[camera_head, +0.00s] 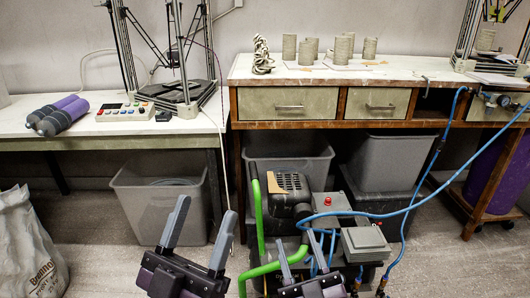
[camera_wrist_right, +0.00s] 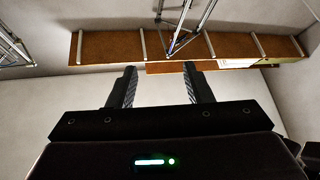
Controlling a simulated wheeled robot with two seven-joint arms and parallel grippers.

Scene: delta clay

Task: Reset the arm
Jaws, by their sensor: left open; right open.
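My left gripper (camera_head: 198,238) is at the bottom of the head view, left of centre, with its two grey fingers spread apart and nothing between them. My right gripper (camera_head: 296,258) is at the bottom centre, lower in the picture, also open and empty. In the right wrist view the two dark fingers of the right gripper (camera_wrist_right: 160,86) stand apart with free space between them. Both grippers appear in front of the tables and the compressor, with no visible contact.
A compressor (camera_head: 362,240) with a green handle (camera_head: 258,215) and blue hoses stands ahead. A wooden bench (camera_head: 420,72) holds several clay cylinders (camera_head: 289,46). A white table (camera_head: 20,115) holds purple cylinders (camera_head: 58,115). A grey bin (camera_head: 150,200) and a sack (camera_head: 28,245) are on the floor.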

